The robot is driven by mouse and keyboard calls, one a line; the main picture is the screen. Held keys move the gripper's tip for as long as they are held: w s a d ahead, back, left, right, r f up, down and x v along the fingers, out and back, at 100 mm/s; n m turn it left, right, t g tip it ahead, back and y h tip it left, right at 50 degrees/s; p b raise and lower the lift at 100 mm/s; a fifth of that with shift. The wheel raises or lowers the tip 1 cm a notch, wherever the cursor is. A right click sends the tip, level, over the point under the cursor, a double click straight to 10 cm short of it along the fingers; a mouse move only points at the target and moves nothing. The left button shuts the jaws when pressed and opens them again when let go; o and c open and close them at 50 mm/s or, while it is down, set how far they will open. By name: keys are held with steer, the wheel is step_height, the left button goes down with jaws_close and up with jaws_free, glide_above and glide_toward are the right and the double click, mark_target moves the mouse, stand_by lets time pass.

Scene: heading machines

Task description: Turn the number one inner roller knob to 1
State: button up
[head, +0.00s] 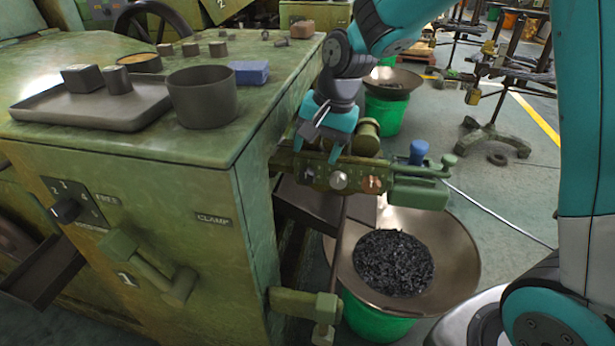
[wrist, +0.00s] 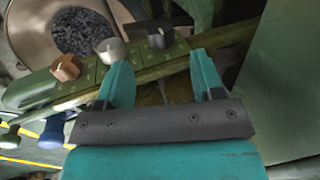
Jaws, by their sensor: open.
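A narrow green panel (head: 355,178) at the machine's right side carries three knobs in a row. The silver knob (head: 338,180) is in the middle and also shows in the wrist view (wrist: 111,50). The copper knob (head: 372,184) is at one end, also in the wrist view (wrist: 67,67). A black knob (wrist: 158,36) is at the other end. Small marks by the knobs are unreadable, so I cannot tell which is the inner roller knob. My gripper (head: 318,148) is open and empty over the panel; in the wrist view its fingertips (wrist: 160,60) point toward the black knob, apart from it.
The machine front, marked 1, has a black dial knob (head: 65,211) with numbers and FREE. A tray (head: 95,108), a dark cup (head: 203,96) and a blue block (head: 250,72) are on top. A bowl of dark chips (head: 455,250) stands below the panel.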

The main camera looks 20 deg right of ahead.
mark_target(309, 171)
steer(key=b+x, duration=0.1)
steer(key=x, duration=0.5)
steer(key=shift+w+a+f, duration=0.1)
steer(key=shift+f, duration=0.25)
